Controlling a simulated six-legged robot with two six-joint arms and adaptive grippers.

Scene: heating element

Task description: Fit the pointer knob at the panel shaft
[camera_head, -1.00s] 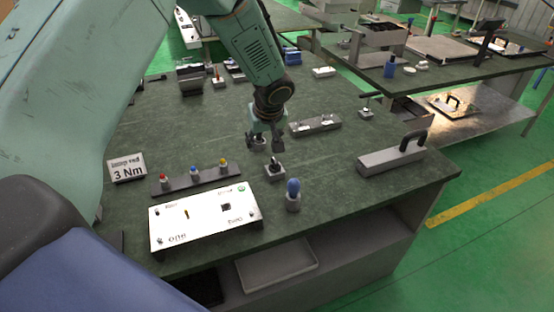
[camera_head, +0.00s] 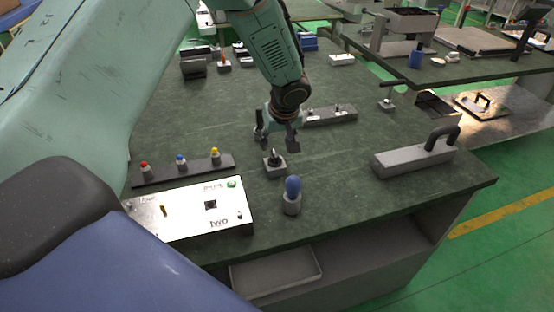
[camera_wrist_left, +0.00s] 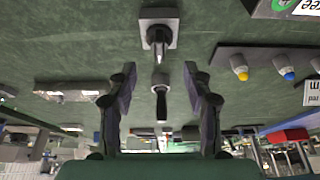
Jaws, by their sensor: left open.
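A black knob-like piece, which looks like the pointer knob (camera_head: 274,156), stands on a small grey block (camera_head: 275,171); it also shows near the top of the left wrist view (camera_wrist_left: 159,38). The white panel (camera_head: 190,217) lies at the table's front left. It has a thin brass-coloured post (camera_head: 164,210), a dark square (camera_head: 210,205) and printed labels; which is the shaft is hard to tell. My left gripper (camera_head: 277,136) is open above the table, just behind the block. In the left wrist view its fingers (camera_wrist_left: 160,100) are apart, with another dark piece (camera_wrist_left: 161,102) seen between them.
A blue-topped piece (camera_head: 292,190) stands in front of the block. A dark strip with coloured caps (camera_head: 183,170) lies behind the panel. A grey bar with a black handle (camera_head: 414,158) is at right. Bare table lies between the block and that bar.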

